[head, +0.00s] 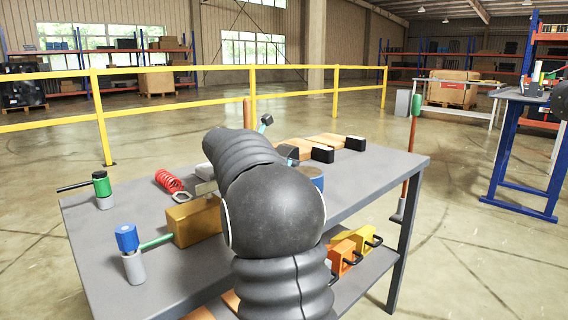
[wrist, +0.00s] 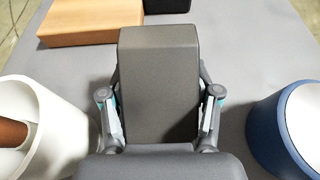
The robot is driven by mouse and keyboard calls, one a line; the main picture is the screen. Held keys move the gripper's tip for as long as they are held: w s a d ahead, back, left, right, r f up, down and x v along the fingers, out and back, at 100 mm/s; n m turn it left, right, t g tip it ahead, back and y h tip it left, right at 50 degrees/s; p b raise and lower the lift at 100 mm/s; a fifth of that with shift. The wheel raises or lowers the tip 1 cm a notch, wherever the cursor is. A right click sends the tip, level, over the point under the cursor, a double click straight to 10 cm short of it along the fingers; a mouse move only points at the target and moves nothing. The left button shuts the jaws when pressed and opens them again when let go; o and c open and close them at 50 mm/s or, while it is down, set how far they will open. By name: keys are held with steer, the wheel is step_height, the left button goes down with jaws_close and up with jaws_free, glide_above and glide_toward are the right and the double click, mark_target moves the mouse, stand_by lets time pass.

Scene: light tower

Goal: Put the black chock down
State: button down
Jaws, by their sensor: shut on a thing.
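The black chock (wrist: 158,75) shows in the wrist view as a dark block with a sloping top face, upright between the fingers. My gripper (wrist: 160,115) is shut on it, one finger at each side. Grey tabletop lies around the chock; I cannot tell whether its underside touches the table. In the head view my dark arm covers most of the gripper and the chock. The grey table (head: 375,190) stands in front of me.
In the wrist view a white cup (wrist: 65,120) with a brown handle inside stands close left, and a blue container (wrist: 265,125) close right. A wooden block (wrist: 90,22) and a black block (wrist: 166,5) lie beyond.

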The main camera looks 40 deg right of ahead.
steer(key=shift+c, duration=0.8)
jaws_free()
